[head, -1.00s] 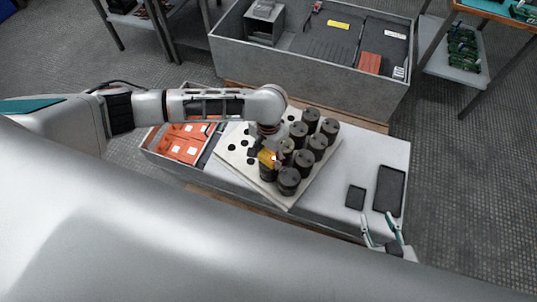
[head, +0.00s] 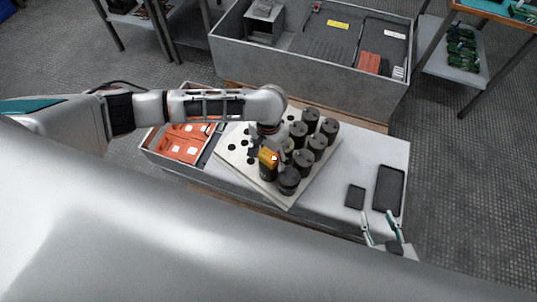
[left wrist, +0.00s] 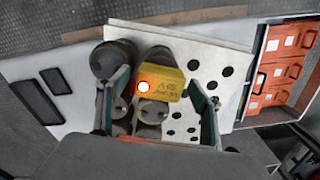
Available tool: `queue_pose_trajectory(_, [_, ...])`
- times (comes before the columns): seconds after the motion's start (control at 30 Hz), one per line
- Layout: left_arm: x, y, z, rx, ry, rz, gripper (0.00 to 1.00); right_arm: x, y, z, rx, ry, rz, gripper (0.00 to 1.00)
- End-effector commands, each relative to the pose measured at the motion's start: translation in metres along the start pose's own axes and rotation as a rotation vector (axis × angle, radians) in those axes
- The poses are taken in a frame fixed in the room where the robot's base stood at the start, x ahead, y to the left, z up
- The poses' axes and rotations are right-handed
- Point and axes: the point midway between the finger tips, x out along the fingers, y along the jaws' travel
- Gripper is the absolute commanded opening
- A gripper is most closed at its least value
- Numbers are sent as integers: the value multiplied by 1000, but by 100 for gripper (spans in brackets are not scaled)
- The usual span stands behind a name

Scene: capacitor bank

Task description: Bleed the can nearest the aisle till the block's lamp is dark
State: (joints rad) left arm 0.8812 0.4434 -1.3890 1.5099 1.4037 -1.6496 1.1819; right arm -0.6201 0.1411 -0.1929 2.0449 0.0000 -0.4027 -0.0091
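A yellow block (head: 268,158) with dark printing is at the top of the dark front-left can (head: 268,173) on the white board (head: 232,165). In the left wrist view the block (left wrist: 162,90) carries a lamp (left wrist: 143,87) that glows bright, white with a red rim. My left gripper (left wrist: 158,88) points down over the block, one finger on each side, with gaps visible between fingers and block. In the head view its wrist hides part of the block and cans. My right gripper (head: 379,216) is open and empty near the front right of the bench.
Several other dark cans stand close by, including the neighbour (head: 289,180) to the right. The board has empty dark holes at left. An orange-filled tray (head: 148,151) is at left, two dark trays (head: 389,188) at right. A grey bin (head: 300,68) stands behind.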

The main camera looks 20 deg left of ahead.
Motion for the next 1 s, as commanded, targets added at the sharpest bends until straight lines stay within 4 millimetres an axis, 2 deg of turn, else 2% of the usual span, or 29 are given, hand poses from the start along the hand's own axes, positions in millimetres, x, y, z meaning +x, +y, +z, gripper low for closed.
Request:
queue_pose_trajectory(0.23, [0, 0, 0, 0, 0, 0, 65, -1, -1, 0, -1, -1, -2, 40])
queue_pose_trajectory(0.37, [-9, 0, -1, 1, 2, -1, 65, -1, -1, 0, -1, -1, -2, 40])
queue_pose_trajectory(0.47, [-24, 0, -1, 3, 3, -1, 65, 0, 0, 0, -1, -1, -1, 40])
queue_pose_trajectory(0.8, [-92, -1, -1, 1, 4, -2, 65, 0, 0, 0, 0, 0, 0, 40])
queue_pose_trajectory(1.0, [-114, 0, 0, 1, 1, -1, 65, 0, 0, 0, 0, 0, 0, 40])
